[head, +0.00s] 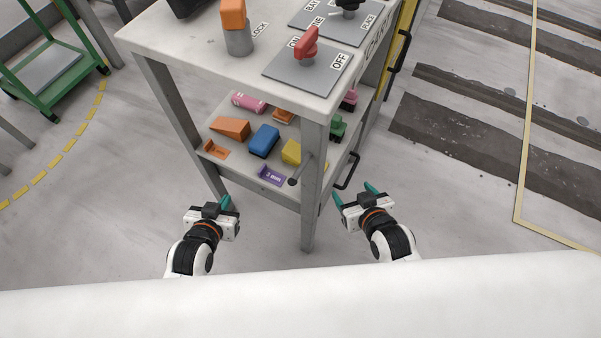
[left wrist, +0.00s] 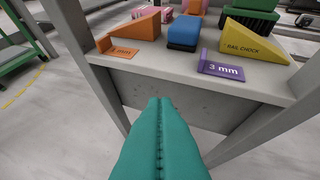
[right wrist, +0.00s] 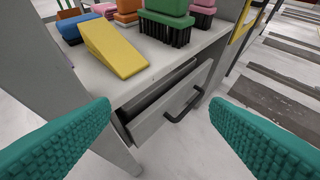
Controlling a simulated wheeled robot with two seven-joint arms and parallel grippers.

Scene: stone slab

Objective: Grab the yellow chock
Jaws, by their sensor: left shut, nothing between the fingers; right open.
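The yellow chock (head: 291,152) is a wedge on the lower shelf of the grey workbench, partly behind a front leg in the head view. In the left wrist view the chock (left wrist: 254,39) sits at the right of the shelf and is marked RAIL CHOCK. In the right wrist view the chock (right wrist: 115,48) is at upper left, sloping toward the shelf's front edge. My left gripper (head: 225,203) is shut and empty, in front of and below the shelf. My right gripper (head: 353,194) is open and empty, right of the bench leg, apart from the chock.
On the shelf (left wrist: 180,72) are an orange wedge (left wrist: 134,28), a blue block (left wrist: 184,33), a purple 3 mm tag (left wrist: 221,66) and brushes (right wrist: 165,25). A drawer with a black handle (right wrist: 184,107) stands partly open under it. A bench leg (head: 312,190) stands between my grippers.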

